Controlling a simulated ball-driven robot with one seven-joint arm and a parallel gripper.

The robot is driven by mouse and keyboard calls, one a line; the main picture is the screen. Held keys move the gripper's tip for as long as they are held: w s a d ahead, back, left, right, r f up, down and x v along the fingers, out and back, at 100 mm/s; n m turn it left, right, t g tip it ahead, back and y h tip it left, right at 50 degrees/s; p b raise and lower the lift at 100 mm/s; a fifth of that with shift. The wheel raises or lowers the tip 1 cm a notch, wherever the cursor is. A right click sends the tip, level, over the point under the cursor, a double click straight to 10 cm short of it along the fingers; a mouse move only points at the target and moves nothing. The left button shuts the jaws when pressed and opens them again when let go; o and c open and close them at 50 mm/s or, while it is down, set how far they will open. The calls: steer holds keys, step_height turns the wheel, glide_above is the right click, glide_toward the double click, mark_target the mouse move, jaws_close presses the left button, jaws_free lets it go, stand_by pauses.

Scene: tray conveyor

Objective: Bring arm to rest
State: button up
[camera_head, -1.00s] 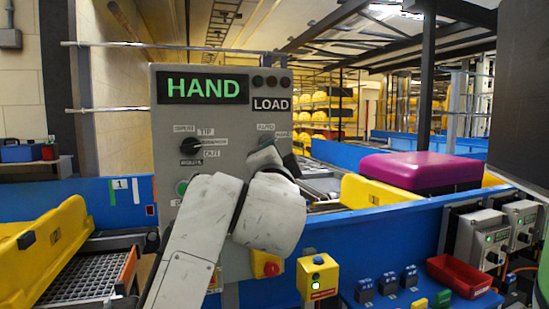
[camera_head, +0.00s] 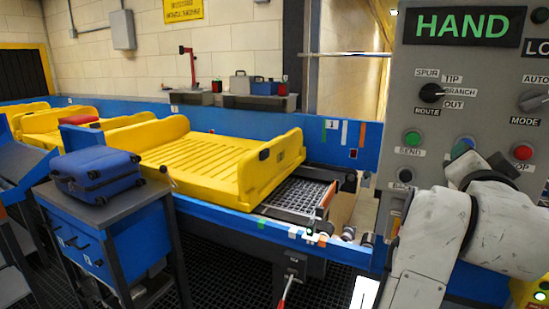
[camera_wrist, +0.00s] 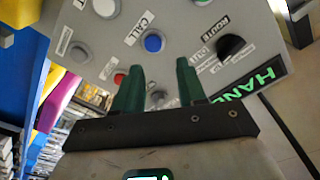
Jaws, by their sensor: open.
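My gripper (camera_wrist: 157,88) shows in the wrist view with its two green fingers apart and nothing between them. It faces the grey control panel (camera_wrist: 200,22), with the blue button (camera_wrist: 153,43) and the black route knob (camera_wrist: 231,46) beyond the fingertips. The panel carries a lit HAND sign (camera_head: 464,26), a green button (camera_head: 412,138) and a red button (camera_head: 523,152). Whether the fingers touch the panel cannot be told.
A yellow tray (camera_head: 205,155) sits on the blue-sided conveyor (camera_head: 340,140) at the centre. A blue suitcase (camera_head: 97,174) lies on a blue stand (camera_head: 110,235) at the left. A red-handled lever (camera_head: 285,292) hangs below the conveyor's front edge. Dark grated floor lies in front.

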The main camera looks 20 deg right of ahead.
steer(key=a+f+n+g+y, duration=0.1)
steer(key=a+f+n+y, duration=0.25)
steer(key=f, duration=0.65)
steer(key=a+f+n+g+y, duration=0.1)
steer(key=a+f+n+y, duration=0.3)
steer(key=f, duration=0.6)
steer(key=a+f+n+g+y, duration=0.1)
steer(key=a+f+n+y, duration=0.3)
steer(key=f, duration=0.6)
steer(key=s+a+f+n+g+y, duration=0.1)
steer(key=s+a+f+n+g, duration=0.2)
steer(key=s+f, duration=0.6)
steer(key=s+a+f+n+g+y, duration=0.2)
steer(key=s+a+f+n+g, duration=0.1)
steer(key=s+a+f, duration=0.4)
steer(key=s+f+g, duration=0.1)
steer(key=s+f, duration=0.2)
steer(key=s, duration=0.1)
steer(key=shift+s+a+f+p, duration=0.25)
steer(key=shift+s+a+p, duration=0.05)
steer(key=shift+p, duration=0.05)
steer(key=shift+d, duration=0.15)
